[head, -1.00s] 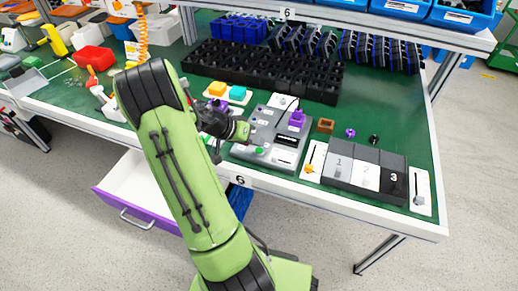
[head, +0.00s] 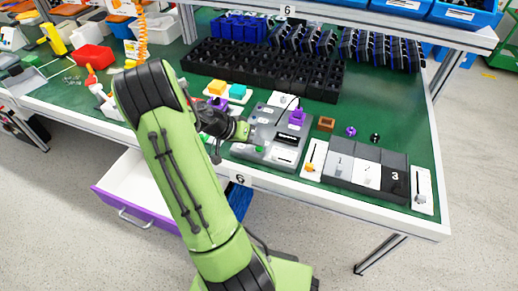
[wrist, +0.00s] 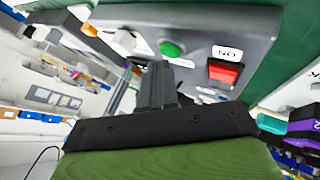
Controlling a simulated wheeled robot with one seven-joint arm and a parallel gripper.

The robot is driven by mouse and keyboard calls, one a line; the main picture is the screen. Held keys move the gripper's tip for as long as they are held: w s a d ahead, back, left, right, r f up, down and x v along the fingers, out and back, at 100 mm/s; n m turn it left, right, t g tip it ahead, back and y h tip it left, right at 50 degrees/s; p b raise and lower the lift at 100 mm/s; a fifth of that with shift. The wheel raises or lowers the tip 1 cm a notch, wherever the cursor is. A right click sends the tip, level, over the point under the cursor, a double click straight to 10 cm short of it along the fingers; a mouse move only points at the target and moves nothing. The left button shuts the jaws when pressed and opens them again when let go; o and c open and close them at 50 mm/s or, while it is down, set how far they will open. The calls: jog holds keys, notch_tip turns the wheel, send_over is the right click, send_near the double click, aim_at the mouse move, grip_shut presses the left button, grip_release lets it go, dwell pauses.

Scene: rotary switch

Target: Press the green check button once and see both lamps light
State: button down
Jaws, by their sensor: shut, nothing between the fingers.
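The grey test box (head: 262,134) stands on the green bench top. Its green check button (head: 259,149) is near the box's front edge; in the wrist view the button (wrist: 172,48) is a round green cap, uncovered. My gripper (head: 245,131) is at the left side of the box, close to the button. In the wrist view my gripper's fingers (wrist: 158,82) are together and empty, their tips just below the button in the picture; contact cannot be told. I cannot make out the two lamps or whether they are lit.
A red rocker switch (wrist: 225,72) marked ON and a white knob (wrist: 125,40) flank the button. A purple part (head: 297,117) sits on the box. A black rack (head: 260,75) stands behind; a row of grey modules (head: 365,168) is on the right. A drawer (head: 135,190) hangs open below.

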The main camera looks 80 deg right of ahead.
aim_at(256, 148)
jog(key=shift+f+b, duration=0.4)
jog(key=shift+f, duration=0.05)
dwell(0.6)
jog(key=shift+r, duration=0.1)
jog(key=shift+r+p, duration=0.6)
jog(key=shift+r, duration=0.2)
notch_tip(256, 148, up, 5)
jog(key=p, duration=0.3)
jog(key=shift+r+p, duration=0.1)
jog(key=shift+p, duration=0.3)
dwell(0.4)
